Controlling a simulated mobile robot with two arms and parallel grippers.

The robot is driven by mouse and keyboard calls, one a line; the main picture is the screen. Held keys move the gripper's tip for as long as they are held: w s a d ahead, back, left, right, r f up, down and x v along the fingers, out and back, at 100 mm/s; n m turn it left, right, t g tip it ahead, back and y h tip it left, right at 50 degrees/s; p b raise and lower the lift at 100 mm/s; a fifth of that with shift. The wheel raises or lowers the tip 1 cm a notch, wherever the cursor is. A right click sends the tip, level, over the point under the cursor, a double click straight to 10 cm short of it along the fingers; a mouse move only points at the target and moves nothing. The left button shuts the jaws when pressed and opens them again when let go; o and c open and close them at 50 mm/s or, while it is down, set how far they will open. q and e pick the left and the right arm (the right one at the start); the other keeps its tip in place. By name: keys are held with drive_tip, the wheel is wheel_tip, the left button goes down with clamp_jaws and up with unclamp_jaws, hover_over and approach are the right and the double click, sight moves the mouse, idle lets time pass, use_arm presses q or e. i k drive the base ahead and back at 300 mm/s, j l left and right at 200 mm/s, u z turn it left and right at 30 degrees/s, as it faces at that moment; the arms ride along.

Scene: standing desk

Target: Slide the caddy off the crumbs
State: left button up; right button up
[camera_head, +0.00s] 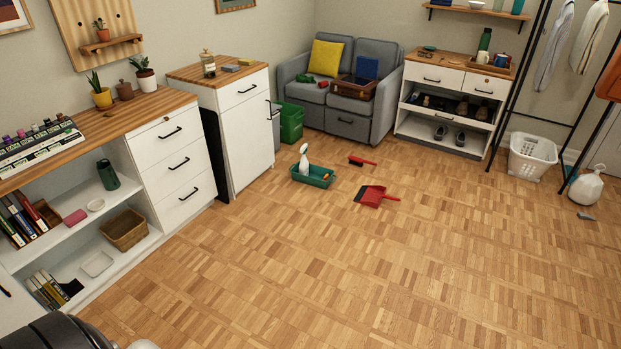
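The green caddy (312,182) stands on the wooden floor near the middle of the camera_head view, to the right of the white cabinet. A white spray bottle (304,158) stands upright in it, and a small orange item (325,177) shows at its right side. I cannot make out any crumbs; any under the caddy are hidden. A red hand brush (361,161) lies behind the dustpan. Neither of my grippers shows.
A white cabinet (245,140) and a green bin (291,122) stand left of and behind the caddy. A grey sofa (345,125) and shoe shelf (440,130) stand farther back. A laundry basket (531,158) is at right. The floor (350,270) in front is clear.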

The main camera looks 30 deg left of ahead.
sight(317, 173)
drive_tip(key=i+l+z, duration=0.1)
drive_tip(key=i+z, duration=0.2)
drive_tip(key=i, duration=0.45)
drive_tip(key=i+l, duration=0.1)
drive_tip(key=i, duration=1.1)
drive_tip(key=i+u, duration=0.15)
drive_tip(key=i, duration=1)
drive_tip(key=i+u, duration=0.1)
drive_tip(key=i, duration=0.65)
drive_tip(key=i+l+u, duration=0.1)
drive_tip(key=i, duration=0.65)
drive_tip(key=i+l+u, duration=0.1)
drive_tip(key=i, duration=0.65)
